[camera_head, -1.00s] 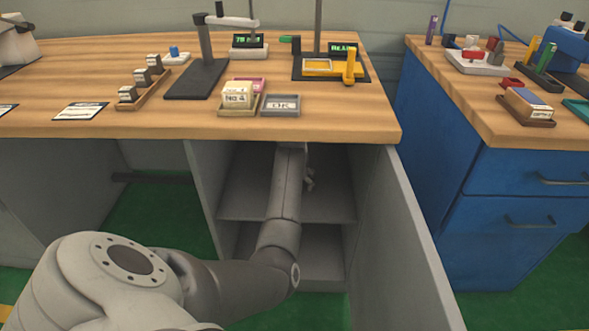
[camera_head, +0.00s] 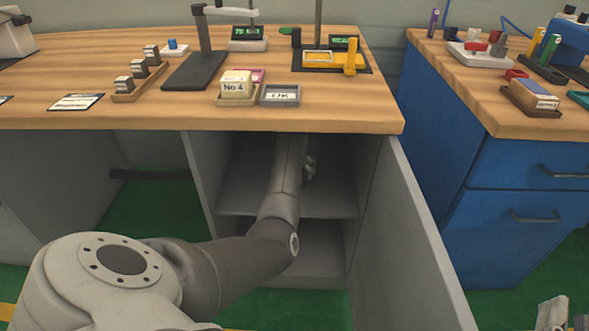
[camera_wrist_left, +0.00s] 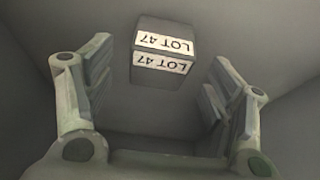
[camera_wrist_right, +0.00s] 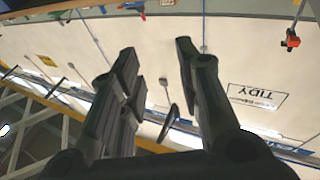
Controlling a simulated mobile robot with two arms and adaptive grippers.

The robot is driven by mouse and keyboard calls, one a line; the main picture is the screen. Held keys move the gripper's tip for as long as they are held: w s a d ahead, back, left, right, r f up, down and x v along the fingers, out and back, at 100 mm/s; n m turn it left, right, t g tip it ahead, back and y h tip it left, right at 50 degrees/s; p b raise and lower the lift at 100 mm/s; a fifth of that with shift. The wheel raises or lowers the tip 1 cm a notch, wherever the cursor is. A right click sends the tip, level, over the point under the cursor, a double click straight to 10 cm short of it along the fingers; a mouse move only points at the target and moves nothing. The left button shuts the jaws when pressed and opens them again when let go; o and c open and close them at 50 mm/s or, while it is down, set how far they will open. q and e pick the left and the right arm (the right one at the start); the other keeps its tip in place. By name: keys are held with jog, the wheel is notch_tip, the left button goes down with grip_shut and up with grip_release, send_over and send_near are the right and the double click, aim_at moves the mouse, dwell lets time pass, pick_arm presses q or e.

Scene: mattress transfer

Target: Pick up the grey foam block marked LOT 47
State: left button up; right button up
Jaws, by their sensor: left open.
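The grey foam block (camera_wrist_left: 162,65) with white LOT 47 labels shows in the left wrist view, ahead of and between the two fingers. It sits inside a grey compartment, and a gap shows between it and each finger. My left gripper (camera_wrist_left: 160,75) is open and empty. In the head view my left arm reaches into the open cabinet under the wooden bench, and only a bit of the left gripper (camera_head: 309,168) shows there; the block is hidden. My right gripper (camera_wrist_right: 156,60) has its fingers apart with nothing between them, facing a pale wall.
The open cabinet door (camera_head: 405,235) stands right of my left arm. A cabinet shelf (camera_head: 236,202) and side walls bound the arm. The wooden bench top (camera_head: 340,110) lies above, with trays and stands on it. A blue drawer unit (camera_head: 510,220) stands at the right.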

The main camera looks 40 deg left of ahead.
pick_arm(q)
jog(key=b+x, duration=0.1)
jog(key=x, duration=0.1)
jog(key=shift+f, duration=0.25)
jog(key=shift+w+a+f, duration=0.15)
jog(key=shift+f, duration=0.05)
pick_arm(e)
notch_tip(320, 180, up, 6)
jog(key=s+t+y, duration=0.1)
jog(key=s+t, duration=0.2)
jog(key=t, duration=0.1)
jog(key=shift+r+y, duration=0.2)
jog(key=shift+y, duration=0.1)
pick_arm(q)
jog(key=c, duration=1)
jog(key=shift+r, duration=0.1)
pick_arm(e)
jog(key=shift+w+a+f, duration=0.1)
